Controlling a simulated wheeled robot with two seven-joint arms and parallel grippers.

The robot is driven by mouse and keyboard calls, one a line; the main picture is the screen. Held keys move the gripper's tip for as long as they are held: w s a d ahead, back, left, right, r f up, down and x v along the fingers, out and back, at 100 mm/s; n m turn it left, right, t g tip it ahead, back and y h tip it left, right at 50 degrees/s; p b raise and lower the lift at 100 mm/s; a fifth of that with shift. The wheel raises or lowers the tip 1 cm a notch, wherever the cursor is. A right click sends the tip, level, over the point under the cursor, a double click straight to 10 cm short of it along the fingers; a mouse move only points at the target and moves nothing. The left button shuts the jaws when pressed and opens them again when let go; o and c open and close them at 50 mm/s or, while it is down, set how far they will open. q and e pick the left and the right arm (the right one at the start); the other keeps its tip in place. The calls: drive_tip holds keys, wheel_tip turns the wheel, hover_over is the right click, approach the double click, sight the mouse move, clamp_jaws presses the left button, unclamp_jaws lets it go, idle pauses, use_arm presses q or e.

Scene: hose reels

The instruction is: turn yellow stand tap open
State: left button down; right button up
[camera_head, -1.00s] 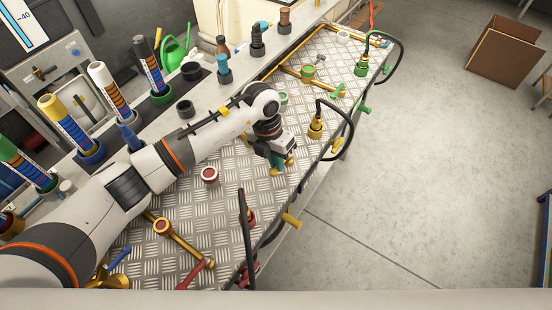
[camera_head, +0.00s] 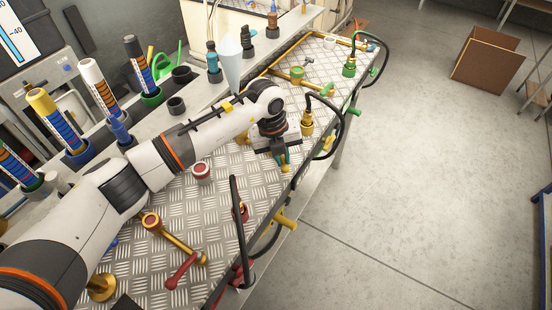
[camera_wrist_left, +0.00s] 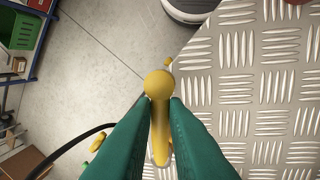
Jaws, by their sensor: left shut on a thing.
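The yellow tap lever (camera_wrist_left: 158,120), with a round ball end, lies between the green fingers of my left gripper (camera_wrist_left: 162,100) in the left wrist view. The fingers are shut on it near the ball. In the head view my left gripper (camera_head: 283,160) is low over the front part of the metal table, and my wrist hides most of the tap's stand. Only small yellow bits show by the fingertips. My right gripper is not in view.
A yellow hose fitting (camera_head: 307,122) with a black hose stands just beyond my gripper. A green fitting (camera_head: 349,68) is farther back.

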use_arm(q)
drive_tip(key=shift+d+n+b, duration=0.3)
drive_tip(key=shift+d+n, duration=0.25)
drive_tip(key=shift+n, duration=0.45)
drive_tip(key=n, duration=0.1)
drive_tip(key=d+n+b, duration=0.1)
drive_tip(key=shift+w+d+n+t, duration=0.2)
drive_tip(key=shift+n+t, duration=0.1)
drive_tip(key=shift+t, duration=0.1)
drive_tip(key=n+b, duration=0.1)
drive_tip(key=n, duration=0.1)
drive_tip(key=w+d+n+b, duration=0.1)
drive_tip(key=n, duration=0.1)
drive_tip(key=shift+d+t+y, duration=0.2)
drive_tip(key=shift+t+y, duration=0.1)
drive_tip(key=shift+y, duration=0.1)
drive_tip(key=shift+w+d+n+b, duration=0.35)
drive_tip(key=shift+n+b, duration=0.3)
drive_tip(key=shift+n, duration=0.25)
drive_tip(key=shift+a+r, duration=0.1)
drive_tip(key=c, duration=1.4)
unclamp_jaws()
drive_tip(key=shift+c, duration=0.2)
wheel_tip(320, 180, up, 12)
drive_tip(key=s+a+b, duration=0.1)
drive_tip(key=s+b, duration=0.1)
drive_tip(key=b, duration=0.1)
